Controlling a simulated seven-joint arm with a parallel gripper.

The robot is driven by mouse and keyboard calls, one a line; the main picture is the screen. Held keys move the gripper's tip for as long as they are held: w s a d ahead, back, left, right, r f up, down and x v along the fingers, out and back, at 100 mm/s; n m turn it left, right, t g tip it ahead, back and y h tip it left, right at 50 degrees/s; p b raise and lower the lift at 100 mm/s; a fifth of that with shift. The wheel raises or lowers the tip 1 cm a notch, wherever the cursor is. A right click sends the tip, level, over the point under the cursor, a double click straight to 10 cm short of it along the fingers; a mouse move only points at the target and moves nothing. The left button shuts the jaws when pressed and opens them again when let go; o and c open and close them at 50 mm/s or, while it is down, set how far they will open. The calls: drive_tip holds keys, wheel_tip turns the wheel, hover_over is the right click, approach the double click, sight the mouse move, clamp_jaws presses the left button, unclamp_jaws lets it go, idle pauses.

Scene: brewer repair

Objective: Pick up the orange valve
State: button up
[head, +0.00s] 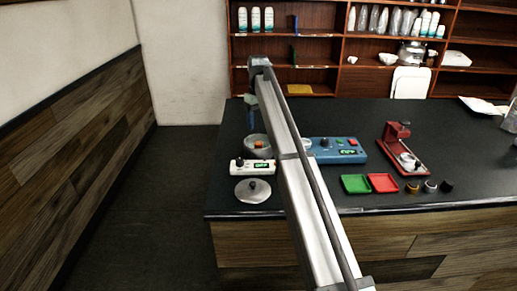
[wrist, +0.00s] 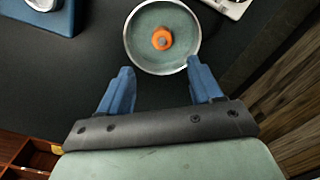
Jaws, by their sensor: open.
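The orange valve (wrist: 162,39) is a small round orange piece with a grey centre. It lies inside a round metal bowl (wrist: 128,40) with a greenish inner floor, near the bowl's middle. In the head view the valve (head: 259,145) shows as a small orange spot in the bowl (head: 250,150) on the black counter. My gripper (wrist: 161,77) has two blue fingers, set wide apart with nothing between them. In the wrist view the fingertips lie at the bowl's near rim, with the valve beyond them. In the head view the gripper (head: 251,116) is above the bowl, partly hidden by my arm.
A white scale (head: 252,166) and a round lid (head: 252,190) lie in front of the bowl. To the right are a blue device (head: 337,150), a green tray (head: 355,184), a red tray (head: 383,182) and a red machine (head: 403,148). Shelves (head: 340,46) stand behind the counter.

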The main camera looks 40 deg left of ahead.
hover_over(258, 142)
drive_tip(key=f, duration=0.4)
drive_tip(key=shift+w+f, duration=0.2)
drive_tip(key=shift+f, duration=0.15)
drive_tip(key=shift+s+d+f, duration=0.1)
drive_tip(key=shift+s+f, duration=0.05)
drive_tip(key=shift+f, duration=1.2)
drive_tip(key=shift+s+f, duration=0.15)
drive_tip(key=shift+f, duration=1.15)
drive_tip(key=shift+c, duration=0.3)
clamp_jaws()
drive_tip(key=shift+r, duration=0.1)
